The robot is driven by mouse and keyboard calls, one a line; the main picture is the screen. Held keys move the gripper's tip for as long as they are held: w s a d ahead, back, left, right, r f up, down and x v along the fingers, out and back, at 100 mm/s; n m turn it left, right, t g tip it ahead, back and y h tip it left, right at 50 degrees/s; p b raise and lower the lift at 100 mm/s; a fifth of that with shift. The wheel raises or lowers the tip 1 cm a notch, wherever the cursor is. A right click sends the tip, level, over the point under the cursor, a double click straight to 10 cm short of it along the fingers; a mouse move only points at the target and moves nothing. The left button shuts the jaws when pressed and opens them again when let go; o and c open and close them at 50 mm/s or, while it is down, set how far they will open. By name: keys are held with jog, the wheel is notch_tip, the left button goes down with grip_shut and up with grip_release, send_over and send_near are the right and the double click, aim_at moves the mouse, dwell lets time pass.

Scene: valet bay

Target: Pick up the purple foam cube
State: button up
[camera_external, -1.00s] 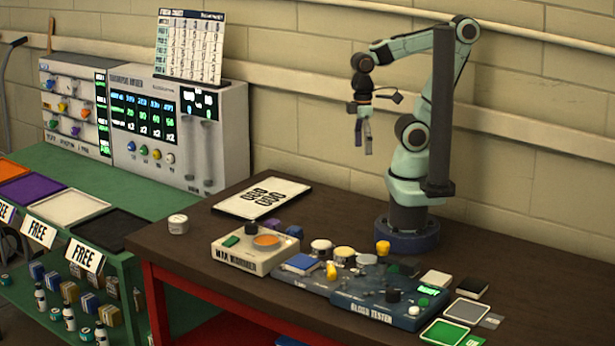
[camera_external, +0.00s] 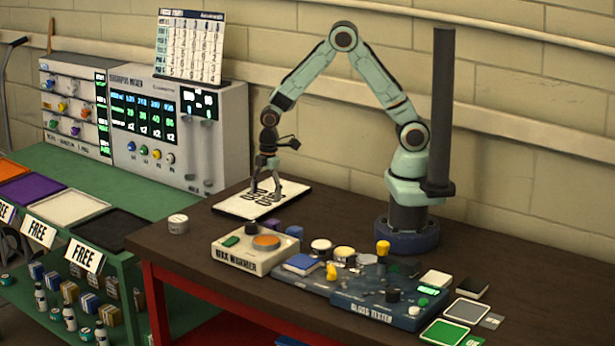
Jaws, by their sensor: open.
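A small purple block (camera_external: 272,223), which looks like the foam cube, sits on the brown table just behind the wax warmer (camera_external: 252,252), partly hidden by it. My gripper (camera_external: 266,198) is open and points down over the white printed sheet (camera_external: 238,208), behind the purple block and a little to its left. Nothing shows between its fingers. I cannot tell how high the fingertips are above the sheet.
A dark blue item (camera_external: 295,231) stands right beside the purple block. The gloss tester (camera_external: 375,312) and several pots and pads crowd the table front. The table's back right is clear.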

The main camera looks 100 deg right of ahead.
aim_at(273, 221)
jog(key=shift+g, duration=0.5)
jog(key=f, duration=0.2)
jog(key=s+f, duration=0.1)
jog(key=f, duration=0.5)
jog(key=shift+s+d+f, duration=0.1)
jog(key=shift+s+d, duration=0.15)
jog(key=shift+s, duration=0.1)
jog(key=shift+f, duration=0.7)
jog(key=c, duration=0.9)
